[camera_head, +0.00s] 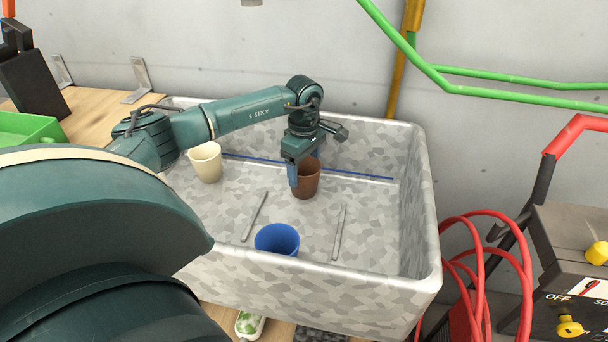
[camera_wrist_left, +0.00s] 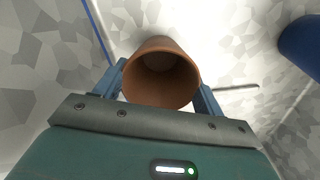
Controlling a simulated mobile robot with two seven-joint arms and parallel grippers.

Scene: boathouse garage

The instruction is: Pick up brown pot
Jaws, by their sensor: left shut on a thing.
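The brown pot (camera_head: 308,180) is inside the grey-patterned tub (camera_head: 427,200), toward the back middle. My left gripper (camera_head: 305,176) reaches down over it from above, with its blue fingers on either side of the pot. In the left wrist view the pot (camera_wrist_left: 160,75) sits between the two fingers (camera_wrist_left: 160,88), its open mouth facing the camera. The gripper is shut on the pot. I cannot tell whether the pot's base touches the tub floor. My right gripper is not in view.
A cream cup (camera_head: 206,163) stands at the tub's left, and a blue cup (camera_head: 277,240) near its front wall. Two thin grey rods (camera_head: 255,216) lie on the tub floor. A green bin (camera_head: 28,130) is at far left; red hoses (camera_head: 490,250) and a machine are at right.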

